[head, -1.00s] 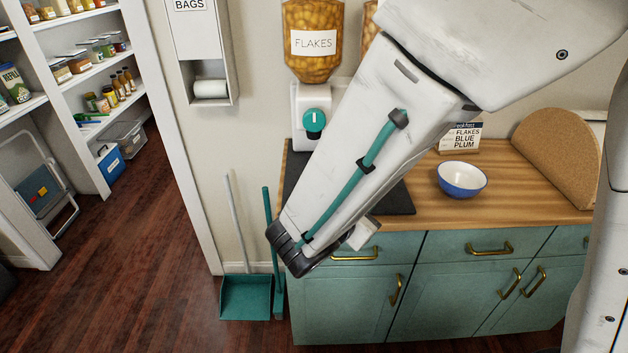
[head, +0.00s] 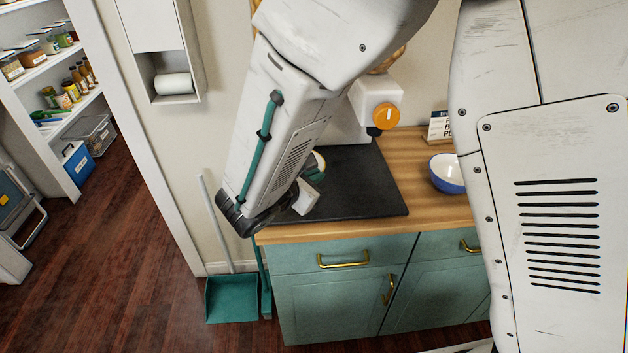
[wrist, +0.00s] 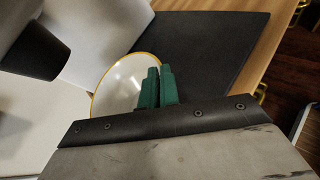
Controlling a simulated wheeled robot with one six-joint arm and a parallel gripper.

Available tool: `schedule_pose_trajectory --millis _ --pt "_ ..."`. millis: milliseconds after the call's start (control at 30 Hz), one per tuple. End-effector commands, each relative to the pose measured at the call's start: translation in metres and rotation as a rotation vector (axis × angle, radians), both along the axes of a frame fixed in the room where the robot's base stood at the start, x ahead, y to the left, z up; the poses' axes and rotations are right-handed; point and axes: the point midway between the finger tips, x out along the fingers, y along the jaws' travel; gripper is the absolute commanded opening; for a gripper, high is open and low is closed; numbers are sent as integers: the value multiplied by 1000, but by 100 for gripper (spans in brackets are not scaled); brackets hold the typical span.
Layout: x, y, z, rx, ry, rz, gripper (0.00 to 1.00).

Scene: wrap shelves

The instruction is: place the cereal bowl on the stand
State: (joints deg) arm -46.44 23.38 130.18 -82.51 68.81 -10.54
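A white bowl with a yellow rim (wrist: 118,88) shows in the wrist view. My gripper's two green fingers (wrist: 158,87) are close together at its right rim and appear to pinch it. In the head view, a sliver of this bowl (head: 320,159) and a green fingertip (head: 315,174) show past my arm, over the black mat (head: 365,190). Whether the bowl touches anything below cannot be told. A white dispenser body with an orange knob (head: 385,115) stands behind; its white surfaces (wrist: 110,30) lie beside the bowl in the wrist view. No separate stand is clearly identifiable.
A blue-and-white bowl (head: 444,174) sits on the wooden counter (head: 412,165), partly hidden by my body. A small sign (head: 438,127) stands behind it. A dark nozzle (wrist: 30,50) juts in at upper left of the wrist view. A dustpan (head: 231,298) is on the floor.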

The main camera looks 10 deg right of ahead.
Motion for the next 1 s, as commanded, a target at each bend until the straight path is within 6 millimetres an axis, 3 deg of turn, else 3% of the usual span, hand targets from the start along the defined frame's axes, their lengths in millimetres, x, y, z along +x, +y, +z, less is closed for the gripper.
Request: schedule_pose_trajectory --millis 133,467,567,900,1000 --pt "-1 3 -21 -3 2 5 0" --pt "-1 1 -24 0 0 2 0" --pt "-1 1 -25 0 1 2 25" --pt "-1 0 -21 1 0 1 25" --pt "-8 8 -18 0 -1 5 25"
